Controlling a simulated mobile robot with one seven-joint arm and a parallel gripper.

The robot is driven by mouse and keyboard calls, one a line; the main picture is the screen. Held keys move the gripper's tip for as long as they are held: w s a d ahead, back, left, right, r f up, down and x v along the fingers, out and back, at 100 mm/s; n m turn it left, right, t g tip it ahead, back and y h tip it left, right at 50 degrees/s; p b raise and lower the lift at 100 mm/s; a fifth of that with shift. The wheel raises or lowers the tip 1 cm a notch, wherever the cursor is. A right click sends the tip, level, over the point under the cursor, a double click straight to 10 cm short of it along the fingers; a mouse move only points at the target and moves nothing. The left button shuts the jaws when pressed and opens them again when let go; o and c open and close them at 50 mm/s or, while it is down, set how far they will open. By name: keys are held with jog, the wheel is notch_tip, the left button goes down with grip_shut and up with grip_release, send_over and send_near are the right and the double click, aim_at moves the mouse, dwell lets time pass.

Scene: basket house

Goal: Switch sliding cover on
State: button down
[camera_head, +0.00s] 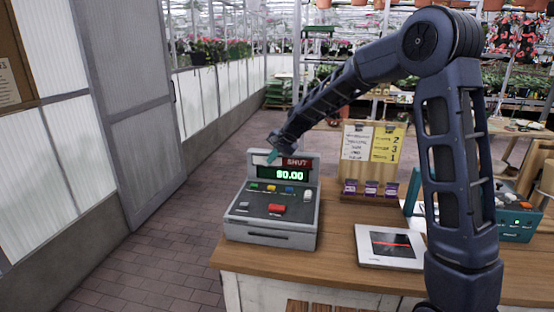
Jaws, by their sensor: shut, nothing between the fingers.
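A grey cash register (244,217) stands on the left end of the wooden counter. Its upright display (284,175) reads $0.00 in green. Above the display, on the right, is a red strip marked SHUT (296,162). It may be the sliding cover's label, but I cannot tell. My gripper (273,156), with teal fingertips, is shut and empty. It is at the upper left of the display panel, just left of the red strip. I cannot tell whether it touches the panel. My gripper hides part of the panel's top left.
The counter (335,277) holds a white scanner plate (390,248) with a red line, a sign board (371,155) with small purple packets, and a teal machine (517,222) at the right. A grey door (125,90) and open tiled floor lie left.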

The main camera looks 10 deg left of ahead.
jog(key=d+f+v, duration=0.1)
jog(key=v, duration=1.2)
jog(key=shift+s+d, duration=0.2)
jog(key=shift+d, duration=0.3)
jog(key=shift+r, duration=0.15)
jog(key=s+d+r+t+h, duration=0.1)
jog(key=s+d, duration=0.3)
jog(key=d, duration=0.3)
jog(key=s+d+r+n+h, duration=0.1)
jog(key=s+d, duration=0.2)
jog(key=d, duration=0.5)
jog(key=s+d+r+t+h, duration=0.1)
jog(key=s+d, duration=0.3)
jog(key=d, duration=0.3)
jog(key=s+d+f+n+t+h, duration=0.1)
jog(key=s+d+f+h, duration=0.2)
jog(key=s+d, duration=1.4)
jog(key=shift+s+d+f, duration=0.2)
jog(key=shift+d+f, duration=0.05)
jog(key=shift+f, duration=0.45)
